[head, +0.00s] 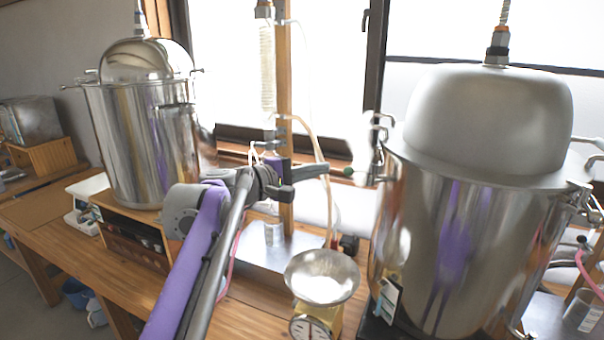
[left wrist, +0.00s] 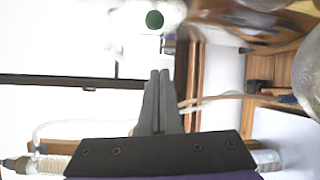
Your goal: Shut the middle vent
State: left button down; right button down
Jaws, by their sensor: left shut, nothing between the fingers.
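A small green knob (head: 348,171) shows at the left side of the large right steel pot (head: 470,240), by a pale, washed-out fitting. The green knob (left wrist: 154,19) also shows in the left wrist view, straight beyond my fingertips. I take it to be on the middle vent, but its lever position is too small and bright to tell. My left gripper (head: 326,170) reaches in from the lower left, its fingers pointing right at the knob. In the left wrist view the fingers (left wrist: 158,74) are together and empty, with a gap to the knob. My right gripper is not in view.
A second steel pot (head: 145,140) stands on a wooden box at the left. A wooden post (head: 285,75) with a clear column and tubes rises behind my arm. A dial scale with a steel bowl (head: 322,277) stands below my gripper. Windows fill the back.

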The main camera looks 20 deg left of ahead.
aim_at(358, 171)
pick_arm(q)
jog(key=d, duration=0.4)
jog(key=shift+s+r, duration=0.3)
jog(key=shift+s, duration=0.1)
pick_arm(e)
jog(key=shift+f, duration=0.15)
pick_arm(q)
jog(key=shift+a, duration=0.1)
